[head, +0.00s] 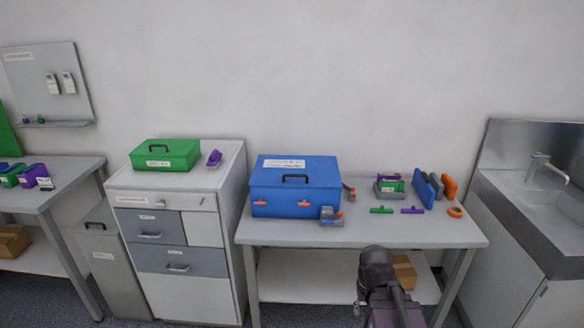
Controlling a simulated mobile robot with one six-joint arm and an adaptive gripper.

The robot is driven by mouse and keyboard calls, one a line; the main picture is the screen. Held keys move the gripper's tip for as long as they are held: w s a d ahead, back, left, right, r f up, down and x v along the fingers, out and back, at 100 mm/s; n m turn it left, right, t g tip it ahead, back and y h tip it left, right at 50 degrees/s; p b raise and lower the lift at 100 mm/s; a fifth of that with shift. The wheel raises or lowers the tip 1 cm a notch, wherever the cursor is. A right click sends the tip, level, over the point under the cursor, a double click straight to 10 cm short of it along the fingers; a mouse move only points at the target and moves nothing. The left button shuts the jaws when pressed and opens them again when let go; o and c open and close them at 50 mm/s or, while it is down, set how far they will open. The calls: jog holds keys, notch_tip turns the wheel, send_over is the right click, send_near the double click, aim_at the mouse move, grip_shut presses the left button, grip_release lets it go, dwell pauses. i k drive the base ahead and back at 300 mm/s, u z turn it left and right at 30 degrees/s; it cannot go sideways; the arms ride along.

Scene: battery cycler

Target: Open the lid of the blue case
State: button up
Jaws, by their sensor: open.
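The blue case (272,186) stands on the left part of the grey table in the middle of the head view. Its lid is closed, with a dark handle (295,179) and a white label on top. Two orange latches, a left one (260,203) and a right one (304,204), show on its front. My dark arm rises from the bottom edge, in front of the table and lower right of the case, apart from it. I cannot make out my gripper's fingers in this view.
A grey and orange device (328,214) stands at the case's front right corner, and another orange-tipped part (348,190) is at its right side. Small coloured parts and an orange ring (456,212) lie farther right. A green case (166,154) sits on the left cabinet.

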aim_at(318, 173)
jog(key=z, duration=0.25)
jog(key=i, duration=1.1)
jog(key=u, duration=0.3)
